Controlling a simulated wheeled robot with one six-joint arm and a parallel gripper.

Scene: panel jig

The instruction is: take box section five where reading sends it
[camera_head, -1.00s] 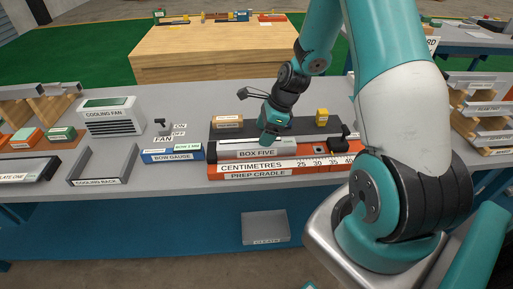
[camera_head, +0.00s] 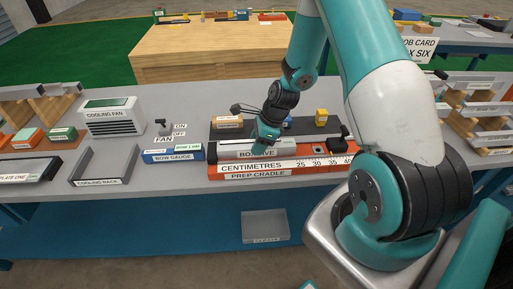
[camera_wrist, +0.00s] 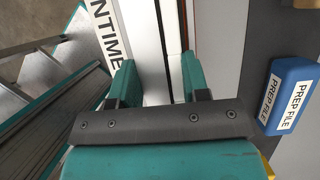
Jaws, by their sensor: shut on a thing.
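Box section five (camera_head: 231,152), a grey bar labelled BOX FIVE, lies along the prep cradle (camera_head: 225,174), behind its CENTIMETRES scale. My gripper (camera_head: 263,150) is down over the section and hides part of its label. In the wrist view my gripper (camera_wrist: 158,82) has its two teal fingers on either side of the pale section (camera_wrist: 146,45), shut on it. Any gap between section and cradle is hidden. The bow gauge (camera_head: 172,155), blue with a green-labelled piece on it, stands just left of the cradle.
A cooling rack (camera_head: 100,180) and a cooling fan (camera_head: 112,122) stand further left, with a fan switch (camera_head: 163,128) near them. A blue prep file (camera_wrist: 290,95) lies beside the cradle. A black stop (camera_head: 338,145) is at the cradle's right. Bare bench shows between rack and gauge.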

